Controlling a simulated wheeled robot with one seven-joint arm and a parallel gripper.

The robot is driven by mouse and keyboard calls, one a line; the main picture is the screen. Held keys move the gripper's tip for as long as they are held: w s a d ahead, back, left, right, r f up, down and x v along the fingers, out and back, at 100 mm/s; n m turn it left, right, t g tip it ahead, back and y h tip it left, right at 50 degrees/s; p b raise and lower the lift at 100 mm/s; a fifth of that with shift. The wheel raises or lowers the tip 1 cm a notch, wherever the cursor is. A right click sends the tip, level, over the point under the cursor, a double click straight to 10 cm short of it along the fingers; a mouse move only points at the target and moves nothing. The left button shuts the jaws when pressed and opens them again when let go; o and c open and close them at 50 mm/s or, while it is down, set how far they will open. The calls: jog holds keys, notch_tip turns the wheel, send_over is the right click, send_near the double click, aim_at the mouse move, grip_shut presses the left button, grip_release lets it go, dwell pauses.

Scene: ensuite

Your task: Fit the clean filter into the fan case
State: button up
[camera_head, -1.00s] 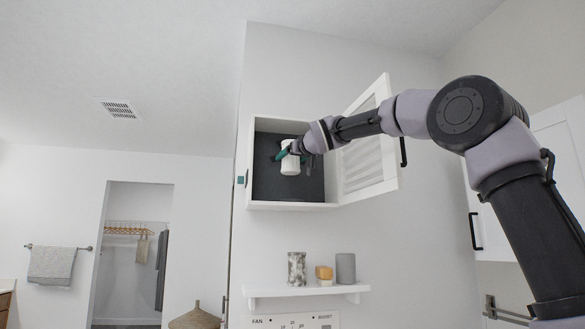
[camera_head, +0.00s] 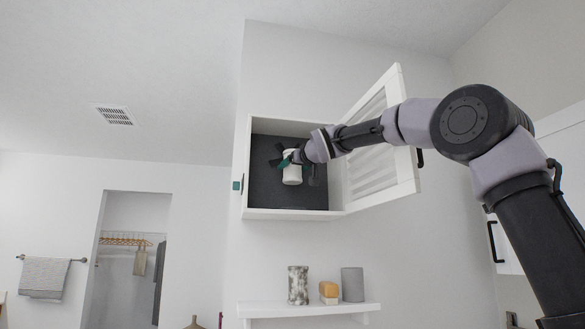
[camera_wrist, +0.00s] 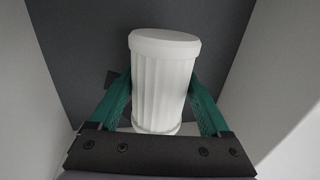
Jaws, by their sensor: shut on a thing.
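The clean filter is a white pleated cylinder with a smooth cap (camera_wrist: 163,85). It also shows in the head view (camera_head: 292,174). My gripper (camera_wrist: 160,100) has its green fingers shut on the filter, one on each side. In the head view my gripper (camera_head: 288,160) reaches into the open fan case (camera_head: 246,165), a white wall box with a dark grey back. The filter is upright inside the opening, in front of the back panel. I cannot tell whether it touches the back. A dark fan-like shape (camera_head: 277,147) shows behind the fingers, partly hidden.
The case's louvred door (camera_head: 380,150) stands open to the right, behind my arm. The wall between shelf and case is clear.

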aim_at(292, 183)
notch_tip(292, 183, down, 4)
jog(key=shift+a, duration=0.15)
jog(key=shift+f, duration=0.65)
jog(key=shift+d, duration=0.2)
dwell(1.0)
jog(key=shift+r, duration=3.2)
jog(key=shift+f, duration=0.1)
jog(key=shift+s+a+f, duration=0.1)
jog(key=shift+a+f, duration=0.05)
jog(key=shift+f, duration=2.95)
jog(key=shift+f, duration=0.2)
jog(key=shift+f, duration=0.35)
